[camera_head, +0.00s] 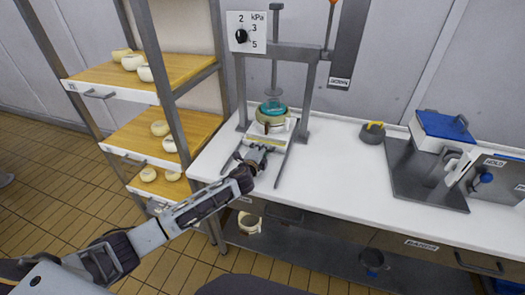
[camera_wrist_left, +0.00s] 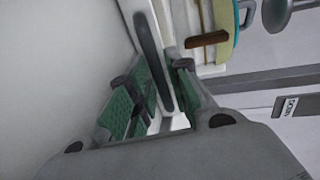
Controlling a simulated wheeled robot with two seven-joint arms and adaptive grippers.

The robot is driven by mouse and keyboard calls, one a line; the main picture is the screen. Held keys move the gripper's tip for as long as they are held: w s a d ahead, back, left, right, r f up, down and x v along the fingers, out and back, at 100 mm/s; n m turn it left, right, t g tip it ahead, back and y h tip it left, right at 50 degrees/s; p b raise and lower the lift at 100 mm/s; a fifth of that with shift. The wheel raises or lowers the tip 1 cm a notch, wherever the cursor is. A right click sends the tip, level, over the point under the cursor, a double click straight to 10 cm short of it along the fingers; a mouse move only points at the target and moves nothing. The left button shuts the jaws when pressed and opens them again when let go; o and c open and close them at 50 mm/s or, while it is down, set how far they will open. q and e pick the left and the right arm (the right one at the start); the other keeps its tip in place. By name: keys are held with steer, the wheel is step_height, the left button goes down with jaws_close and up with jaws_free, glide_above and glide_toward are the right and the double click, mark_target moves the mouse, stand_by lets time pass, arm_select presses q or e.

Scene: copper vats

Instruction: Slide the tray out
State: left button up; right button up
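The white tray (camera_head: 262,140) lies under the screw press at the left of the white counter, with a pale mould and a teal-topped part (camera_head: 272,108) on it. My left gripper (camera_head: 256,153) is at the tray's front edge. In the left wrist view, the green-padded fingers of my left gripper (camera_wrist_left: 160,82) stand apart on either side of a dark handle bar (camera_wrist_left: 152,58) on the tray's white front. A gap shows between the pads, and a firm hold is not visible. My right gripper is not in view.
The press frame (camera_head: 308,95) stands around the tray. A shelf rack (camera_head: 165,82) with pale round cheeses is close on the left. A yellow-handled dark weight (camera_head: 372,133) and a blue-lidded box (camera_head: 440,128) are to the right. The counter's front middle is clear.

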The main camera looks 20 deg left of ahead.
arm_select(q)
steer(key=shift+w, duration=0.2)
jaws_close()
steer(key=shift+s+f, duration=0.1)
steer(key=shift+s, duration=0.05)
stand_by(0.3)
